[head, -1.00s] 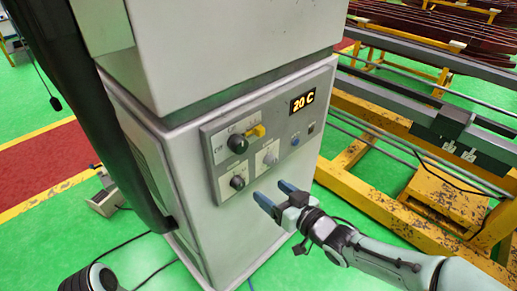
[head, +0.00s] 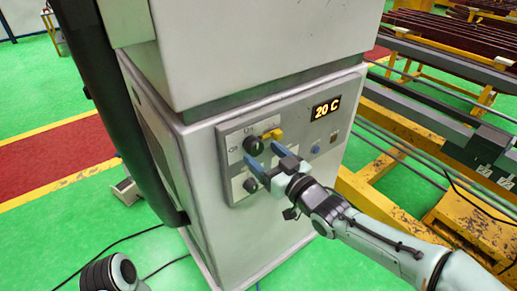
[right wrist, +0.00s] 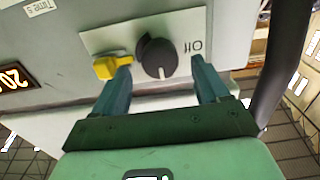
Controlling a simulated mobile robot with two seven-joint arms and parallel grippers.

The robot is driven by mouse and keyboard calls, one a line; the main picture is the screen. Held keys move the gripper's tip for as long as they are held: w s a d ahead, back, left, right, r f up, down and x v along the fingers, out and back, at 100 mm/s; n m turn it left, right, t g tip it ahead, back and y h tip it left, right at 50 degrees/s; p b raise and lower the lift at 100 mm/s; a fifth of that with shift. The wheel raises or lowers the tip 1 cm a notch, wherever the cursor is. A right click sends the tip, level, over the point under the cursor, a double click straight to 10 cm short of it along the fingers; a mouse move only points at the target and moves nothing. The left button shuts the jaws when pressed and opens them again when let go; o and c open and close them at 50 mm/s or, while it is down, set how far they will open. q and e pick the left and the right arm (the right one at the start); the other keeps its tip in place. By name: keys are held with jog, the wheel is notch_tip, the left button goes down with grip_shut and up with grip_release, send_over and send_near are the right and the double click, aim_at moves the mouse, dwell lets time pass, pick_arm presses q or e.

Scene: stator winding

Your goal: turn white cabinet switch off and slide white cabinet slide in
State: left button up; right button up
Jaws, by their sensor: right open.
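The white cabinet (head: 255,240) stands in the middle of the head view, with a grey control panel on its front. A round black switch knob (head: 253,146) sits at the panel's upper left, with a yellow tab (head: 272,134) beside it. My right gripper (head: 268,153) is open in front of the panel, just below the knob. In the right wrist view the knob (right wrist: 157,57) lies between the two spread fingers, with "Off" printed to its right. One finger overlaps the edge of the yellow tab (right wrist: 112,66). I cannot tell which part is the slide. My left gripper is out of view.
An orange "20 C" display (head: 326,109) and a blue button (head: 315,149) are at the panel's right. A second dark knob (head: 251,185) is lower left. A yellow frame (head: 390,205) stands right of the cabinet.

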aim_at(257, 150)
jog(key=shift+x, duration=1.55)
jog(key=shift+c, duration=0.3)
jog(key=c, duration=1)
